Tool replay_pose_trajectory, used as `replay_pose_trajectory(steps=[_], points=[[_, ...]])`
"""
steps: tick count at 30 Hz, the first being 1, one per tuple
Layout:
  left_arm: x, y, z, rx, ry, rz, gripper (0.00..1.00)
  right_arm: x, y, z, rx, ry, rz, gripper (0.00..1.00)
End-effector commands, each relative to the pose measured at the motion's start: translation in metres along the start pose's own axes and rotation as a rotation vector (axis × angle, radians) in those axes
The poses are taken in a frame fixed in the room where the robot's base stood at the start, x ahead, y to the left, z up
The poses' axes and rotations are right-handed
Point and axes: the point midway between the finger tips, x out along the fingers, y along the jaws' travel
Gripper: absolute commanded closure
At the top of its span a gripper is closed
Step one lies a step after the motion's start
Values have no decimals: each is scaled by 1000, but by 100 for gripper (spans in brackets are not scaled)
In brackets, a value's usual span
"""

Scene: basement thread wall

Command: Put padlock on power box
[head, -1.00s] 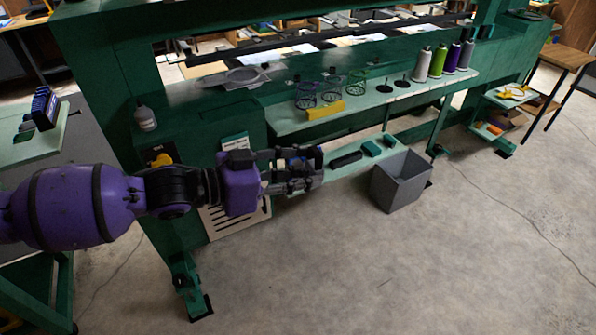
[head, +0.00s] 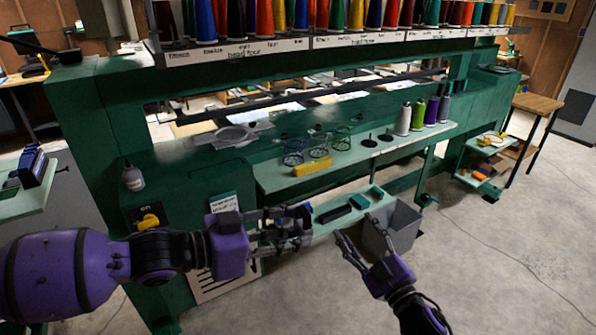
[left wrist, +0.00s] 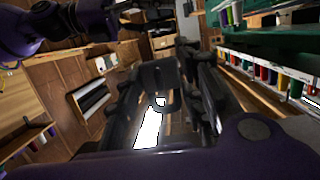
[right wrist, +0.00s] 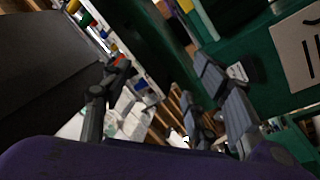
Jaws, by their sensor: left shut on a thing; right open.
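The power box is the green cabinet front at the machine's left end, with a yellow rotary switch (head: 150,219) on a dark plate marked "on". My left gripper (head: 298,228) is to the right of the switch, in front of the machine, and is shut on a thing. In the left wrist view a dark looped shape, seemingly the padlock (left wrist: 160,72), sits between the fingers (left wrist: 160,95); its body is hard to make out. My right gripper (head: 354,232) is open and empty, to the right of the left one. Its spread fingers show in the right wrist view (right wrist: 162,68).
A grey bin (head: 405,228) stands on the floor behind my right gripper. A low shelf (head: 322,228) holds dark and green boxes. Thread cones (head: 417,115) and a yellow piece (head: 312,165) are on the machine's ledge. A bottle (head: 132,178) stands above the switch.

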Motion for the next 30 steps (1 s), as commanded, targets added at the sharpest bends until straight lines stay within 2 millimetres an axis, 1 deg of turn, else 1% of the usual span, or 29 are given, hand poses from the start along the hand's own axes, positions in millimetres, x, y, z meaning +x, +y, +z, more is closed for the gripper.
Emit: replay_pose_trajectory(steps=[1,3,5,6,8,9,11,12,13,14,15,17,18,19,20,21,23,24,27,30], points=[[0,0,-1,1,1,0,96,22,16,-22,-55,70,-2,45],[0,0,-1,1,1,0,96,47,34,-50,-131,160,-9,45],[0,0,-1,1,1,0,96,68,49,-76,-198,239,-15,45],[0,0,-1,1,1,0,96,80,59,-94,-244,291,-20,45],[0,0,-1,1,1,0,96,98,74,-122,-317,367,-27,45],[0,0,-1,1,1,0,96,109,83,-140,-366,417,-33,45],[0,0,-1,1,1,0,96,124,98,-171,-444,492,-43,45],[0,0,-1,1,1,0,96,132,107,-190,-497,541,-52,45],[0,0,-1,1,1,0,96,138,110,-207,-535,582,-63,45],[0,0,-1,1,1,0,96,142,106,-225,-563,628,-84,45],[0,0,-1,1,1,0,96,144,94,-247,-589,687,-122,45],[0,0,-1,1,1,0,96,144,74,-277,-620,774,-181,45],[0,0,-1,1,1,0,96,142,60,-297,-645,833,-225,45],[0,0,0,0,1,0,96,140,50,-311,-666,877,-260,45],[0,0,0,0,1,0,96,137,39,-325,-688,923,-298,45],[0,0,0,0,1,0,96,132,24,-343,-720,984,-353,45],[0,0,-1,0,1,0,96,121,0,-366,-776,1075,-447,45],[0,0,-1,1,1,0,96,113,-15,-379,-815,1130,-513,45],[0,0,-1,1,1,0,96,91,-46,-397,-921,1246,-686,45],[0,0,-1,1,1,0,96,68,-68,-401,-1035,1328,-872,45]])
